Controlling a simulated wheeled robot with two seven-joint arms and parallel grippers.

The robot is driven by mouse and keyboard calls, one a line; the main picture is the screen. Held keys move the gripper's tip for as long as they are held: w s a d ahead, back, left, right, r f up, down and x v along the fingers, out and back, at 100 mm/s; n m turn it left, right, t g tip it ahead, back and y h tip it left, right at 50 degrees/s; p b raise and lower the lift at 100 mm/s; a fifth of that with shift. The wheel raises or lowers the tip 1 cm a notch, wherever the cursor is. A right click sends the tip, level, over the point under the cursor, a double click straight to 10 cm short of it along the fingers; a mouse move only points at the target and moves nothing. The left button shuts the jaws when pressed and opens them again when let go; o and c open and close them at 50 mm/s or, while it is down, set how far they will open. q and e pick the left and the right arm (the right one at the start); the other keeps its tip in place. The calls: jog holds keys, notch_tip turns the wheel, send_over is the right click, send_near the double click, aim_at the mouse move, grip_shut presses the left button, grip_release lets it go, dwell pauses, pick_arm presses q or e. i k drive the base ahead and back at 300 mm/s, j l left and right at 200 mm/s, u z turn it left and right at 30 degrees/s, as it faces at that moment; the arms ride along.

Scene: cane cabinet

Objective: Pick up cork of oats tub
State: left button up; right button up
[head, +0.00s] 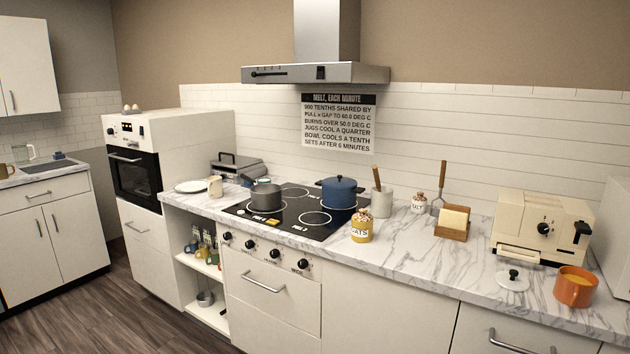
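The oats tub (361,228) is a small yellow jar with a white label reading "OATS". It stands upright on the marble counter, just right of the hob's front right corner. Its cork (364,213) sits on top of the tub as a brownish lid; fine detail is too small to tell. Neither of my grippers shows in the head view.
The hob (290,212) carries a grey pot (265,197) and a blue pot (339,193). Behind the tub stand a utensil crock (382,202) and a salt jar (417,204). A wooden holder (452,227) is to the right. The counter (415,256) right of the tub is clear.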

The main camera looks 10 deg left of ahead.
aim_at(362, 215)
jog(key=i+j+z, duration=0.1)
jog(key=i+j, duration=0.2)
jog(key=i, duration=0.25)
jog(key=i+j+z, duration=0.1)
jog(key=i+j, duration=0.3)
jog(key=i, duration=0.1)
